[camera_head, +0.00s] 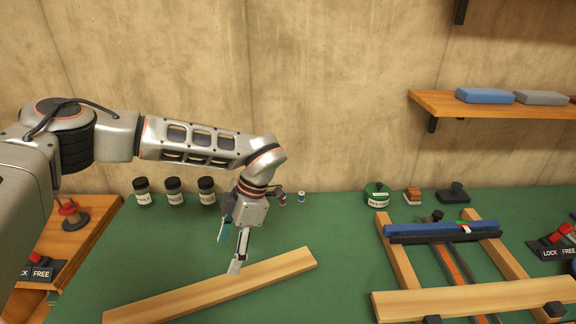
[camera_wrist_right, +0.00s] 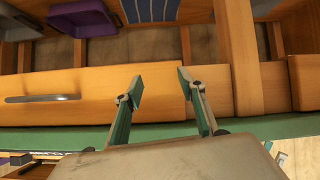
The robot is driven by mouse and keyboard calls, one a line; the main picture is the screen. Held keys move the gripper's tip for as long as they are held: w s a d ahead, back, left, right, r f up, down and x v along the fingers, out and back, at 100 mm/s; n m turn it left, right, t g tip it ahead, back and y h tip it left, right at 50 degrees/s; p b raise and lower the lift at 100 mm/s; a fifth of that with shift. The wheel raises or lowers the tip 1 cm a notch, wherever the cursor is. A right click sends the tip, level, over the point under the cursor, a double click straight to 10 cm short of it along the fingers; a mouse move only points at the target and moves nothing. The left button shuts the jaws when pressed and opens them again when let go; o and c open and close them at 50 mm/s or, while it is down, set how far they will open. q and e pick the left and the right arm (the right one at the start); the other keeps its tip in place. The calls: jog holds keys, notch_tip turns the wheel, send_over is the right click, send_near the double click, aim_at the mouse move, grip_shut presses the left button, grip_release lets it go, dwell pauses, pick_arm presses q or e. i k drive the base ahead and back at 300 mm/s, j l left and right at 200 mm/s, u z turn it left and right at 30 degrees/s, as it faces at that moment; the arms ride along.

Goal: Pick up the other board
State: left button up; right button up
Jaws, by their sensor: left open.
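A long pale wooden board (camera_head: 200,290) lies at a slant on the green bench top at the front left. A second pale board (camera_head: 470,298) lies across the front of the wooden frame (camera_head: 398,252) on the right. My left gripper (camera_head: 231,250) points down with its fingers apart, at the far edge of the loose board. One fingertip overlaps the board's edge in the head view; I cannot tell whether they touch. My right gripper (camera_wrist_right: 159,88) is open and empty in its wrist view, in front of a wooden drawer front (camera_wrist_right: 90,90). It does not show in the head view.
Several dark jars (camera_head: 174,192) stand behind my left gripper. A blue bar (camera_head: 442,229) lies across the frame's back. A green tin (camera_head: 376,194) stands near the wall. Lock/free levers stand at the right (camera_head: 557,240) and left (camera_head: 38,270). A purple bin (camera_wrist_right: 82,18) shows in the wrist view.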

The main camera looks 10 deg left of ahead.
aim_at(461, 301)
jog(key=k, duration=1)
